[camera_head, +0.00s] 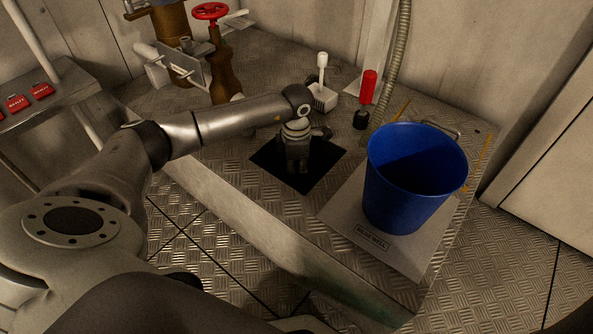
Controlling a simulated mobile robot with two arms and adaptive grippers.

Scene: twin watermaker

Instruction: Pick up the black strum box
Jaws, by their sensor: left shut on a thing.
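My left gripper (297,171) points down into a square dark opening (327,164) in the raised metal plate floor. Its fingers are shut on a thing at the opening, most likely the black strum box. The box's outline cannot be made out against the dark, and the gripper body covers the view from above. How far it is from the sides of the opening cannot be told. My right gripper is not in view.
A blue bucket (405,195) stands on a pale labelled plate (345,220) right of the opening. Behind stand a red-handled tool (368,88), a white brush-like tool (322,88), a ribbed hose (393,65) and a red valve wheel (210,12). The platform's front edge (250,235) drops to a lower floor.

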